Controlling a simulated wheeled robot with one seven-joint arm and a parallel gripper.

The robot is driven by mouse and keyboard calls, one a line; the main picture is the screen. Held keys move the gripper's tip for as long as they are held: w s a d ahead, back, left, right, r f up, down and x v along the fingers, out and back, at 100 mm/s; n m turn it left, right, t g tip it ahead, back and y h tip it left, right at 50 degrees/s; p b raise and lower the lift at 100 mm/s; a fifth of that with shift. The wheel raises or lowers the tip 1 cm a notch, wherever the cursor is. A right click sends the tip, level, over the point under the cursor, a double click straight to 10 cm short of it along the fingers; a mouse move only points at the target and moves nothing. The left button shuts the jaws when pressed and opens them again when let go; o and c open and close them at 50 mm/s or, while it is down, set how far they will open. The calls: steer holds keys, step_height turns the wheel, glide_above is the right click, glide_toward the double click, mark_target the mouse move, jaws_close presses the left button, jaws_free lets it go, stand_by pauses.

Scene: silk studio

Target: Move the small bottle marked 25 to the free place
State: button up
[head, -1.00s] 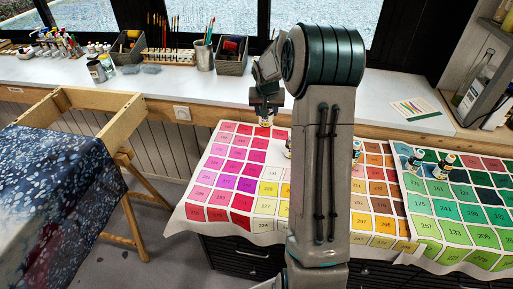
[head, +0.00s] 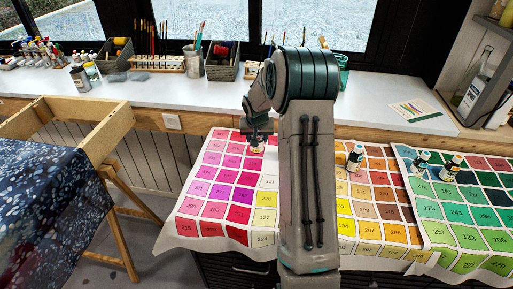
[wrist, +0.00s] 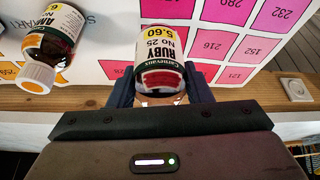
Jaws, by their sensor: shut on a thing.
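The small bottle marked 25 (wrist: 165,55) has a label reading "Ruby No 25" and a dark red band. My gripper (wrist: 160,95) is shut on it, one dark finger on each side. In the head view the bottle (head: 257,148) shows below my gripper (head: 258,129), over the pink and red part of the colour chart (head: 205,232). I cannot tell whether its base touches the chart. A second bottle (wrist: 53,45) with a white and orange cap stands beside it in the wrist view, apart from my gripper. Which place is free is not clear.
One bottle (head: 355,158) stands on the orange squares, and two bottles (head: 421,161) (head: 450,167) stand on the green chart (head: 481,262). My arm hides the middle. Behind are a white counter (head: 385,100), brush holders and bins. A wooden frame (head: 110,135) stands at left.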

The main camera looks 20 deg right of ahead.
steer(key=shift+f, duration=2.15)
steer(key=o, duration=1)
steer(key=shift+o, duration=0.2)
steer(key=shift+s+r, duration=0.1)
steer(key=shift+r, duration=0.4)
steer(key=v, duration=1.1)
steer(key=s+a+r+n, duration=0.1)
steer(key=s+a+r, duration=0.35)
steer(key=s, duration=0.25)
steer(key=s+a+r+n, duration=0.1)
steer(key=s+a+r, duration=0.2)
steer(key=s+a, duration=0.3)
steer(key=s+a+n+y, duration=0.1)
steer(key=s+a, duration=0.2)
steer(key=s, duration=0.5)
steer(key=s+a+n+g+y, duration=0.1)
steer(key=s+a, duration=0.2)
steer(key=s, duration=0.6)
steer(key=shift+n, duration=0.4)
